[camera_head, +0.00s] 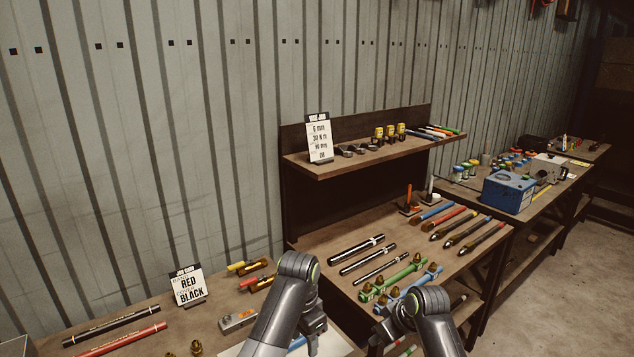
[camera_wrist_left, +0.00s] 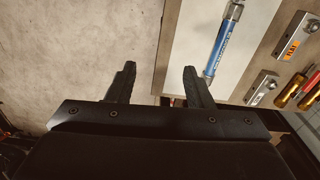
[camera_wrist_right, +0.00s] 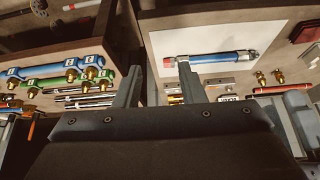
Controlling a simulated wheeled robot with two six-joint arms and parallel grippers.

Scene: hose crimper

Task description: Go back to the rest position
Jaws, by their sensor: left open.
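My left gripper (camera_wrist_left: 159,72) is open, with nothing between its fingers in the left wrist view. In the head view it hangs at the bottom middle, over the near edge of the front bench. My right gripper (camera_wrist_right: 158,72) is open and empty in the right wrist view. In the head view the right arm (camera_head: 432,315) comes in at the lower right, its fingers largely hidden. A blue hose (camera_wrist_left: 222,45) lies on a white mat (camera_wrist_right: 165,38), apart from both grippers. In the head view my left arm largely hides the hose and mat.
A job card (camera_head: 187,285) reading RED and BLACK stands on the front bench behind a black hose (camera_head: 112,327) and a red hose (camera_head: 122,340). The middle bench holds several hoses and fittings below a shelf (camera_head: 375,158). A blue box (camera_head: 509,191) stands farther right. Open floor lies right.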

